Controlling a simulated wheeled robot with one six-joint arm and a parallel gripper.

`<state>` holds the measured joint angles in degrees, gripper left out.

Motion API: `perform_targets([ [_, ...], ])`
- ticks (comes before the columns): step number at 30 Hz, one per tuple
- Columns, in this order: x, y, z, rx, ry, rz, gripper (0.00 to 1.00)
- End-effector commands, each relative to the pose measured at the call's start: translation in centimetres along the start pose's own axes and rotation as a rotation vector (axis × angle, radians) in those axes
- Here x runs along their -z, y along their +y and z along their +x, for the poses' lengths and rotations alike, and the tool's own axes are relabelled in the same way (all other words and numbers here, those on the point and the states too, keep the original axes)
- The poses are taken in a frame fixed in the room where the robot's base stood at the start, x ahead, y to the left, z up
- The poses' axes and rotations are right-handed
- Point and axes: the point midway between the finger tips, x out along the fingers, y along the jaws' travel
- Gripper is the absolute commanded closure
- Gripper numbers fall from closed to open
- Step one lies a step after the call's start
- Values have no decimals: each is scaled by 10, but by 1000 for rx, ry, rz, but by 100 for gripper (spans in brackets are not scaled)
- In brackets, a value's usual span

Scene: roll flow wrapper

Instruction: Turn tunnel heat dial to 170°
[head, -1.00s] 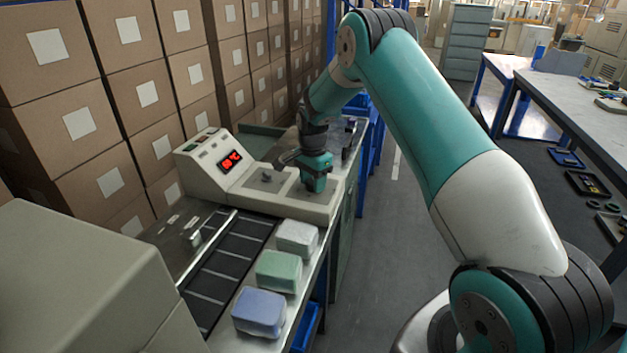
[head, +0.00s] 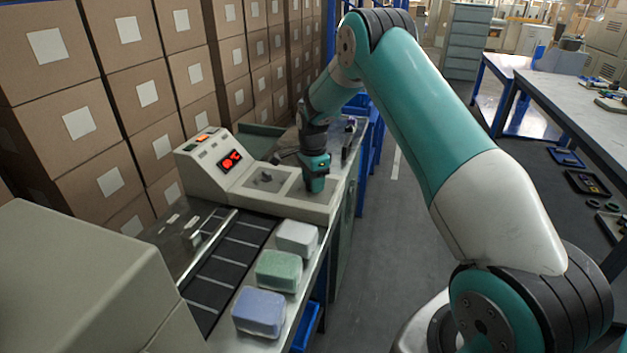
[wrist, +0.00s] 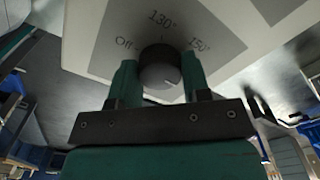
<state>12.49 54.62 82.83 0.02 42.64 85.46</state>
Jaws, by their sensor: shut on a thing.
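In the wrist view the tunnel heat dial (wrist: 159,68) is a dark round knob on a pale panel, with a grey label around it reading Off, 130° and 150°. My gripper (wrist: 159,80) has one green finger on each side of the dial and is shut on it. Where the dial points is too dark to tell for sure; no 170° mark shows. In the head view my gripper (head: 314,186) points down onto the panel of the beige machine (head: 290,205) and hides the dial.
A second small knob (head: 266,178) sits on the panel left of my gripper. A dark conveyor (head: 225,265) runs towards the front, with white (head: 297,238), green (head: 277,271) and blue (head: 259,312) blocks beside it. Stacked cartons (head: 85,120) wall the left.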

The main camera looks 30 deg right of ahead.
Motion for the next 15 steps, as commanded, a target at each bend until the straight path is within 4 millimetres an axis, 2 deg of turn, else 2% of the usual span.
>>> perform_targets([
  [2, -1, -5, -4, 18, 0, -2, 80],
  [3, -1, -5, -4, 18, 0, -2, 52],
  [6, 0, -4, -3, 14, 0, -2, 31],
  [15, 0, -2, -3, 6, 0, -1, 31],
])
